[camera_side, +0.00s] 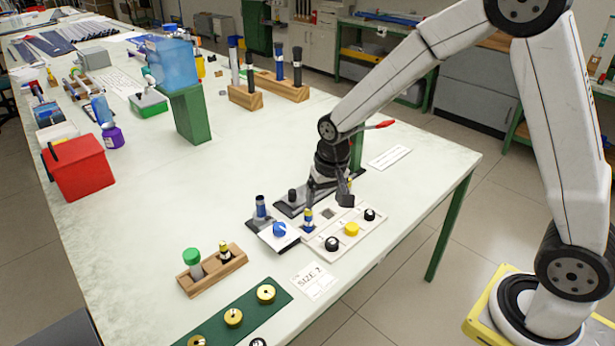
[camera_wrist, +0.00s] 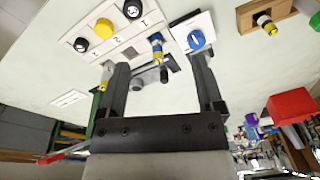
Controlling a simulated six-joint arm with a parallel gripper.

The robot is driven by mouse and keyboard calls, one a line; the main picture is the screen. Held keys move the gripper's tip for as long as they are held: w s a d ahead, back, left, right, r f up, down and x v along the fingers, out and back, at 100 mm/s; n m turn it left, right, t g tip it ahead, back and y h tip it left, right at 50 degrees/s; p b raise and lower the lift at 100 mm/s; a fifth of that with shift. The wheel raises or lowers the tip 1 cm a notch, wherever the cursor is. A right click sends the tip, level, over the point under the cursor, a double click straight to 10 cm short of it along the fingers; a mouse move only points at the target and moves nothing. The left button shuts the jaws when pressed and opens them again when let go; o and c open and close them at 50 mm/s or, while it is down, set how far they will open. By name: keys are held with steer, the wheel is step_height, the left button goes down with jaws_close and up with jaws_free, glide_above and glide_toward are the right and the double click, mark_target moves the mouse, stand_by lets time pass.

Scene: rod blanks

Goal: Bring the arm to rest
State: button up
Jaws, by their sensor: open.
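My gripper (camera_side: 328,196) is open, pointing down over the table near the white numbered tray (camera_side: 318,236). In the wrist view, its two fingers (camera_wrist: 158,65) are well apart with nothing gripped. A blue-and-yellow rod (camera_side: 308,220) stands upright at the tray's left end; it also shows beyond the fingertips in the wrist view (camera_wrist: 157,48). The tray holds a yellow round piece (camera_side: 351,229) and black-topped pieces (camera_side: 331,243). A dark holder (camera_side: 290,207) lies behind the tray, partly hidden by my gripper.
A white block with a blue dial (camera_side: 279,231) sits left of the tray. A red box (camera_side: 78,168) stands far left. The table's middle is clear.

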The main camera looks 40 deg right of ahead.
steer(key=s+d+r+n+t, duration=0.1)
steer(key=s+n, duration=0.3)
steer(key=s, duration=1)
steer(key=shift+s+d+r, duration=0.2)
steer(key=shift+d, duration=0.2)
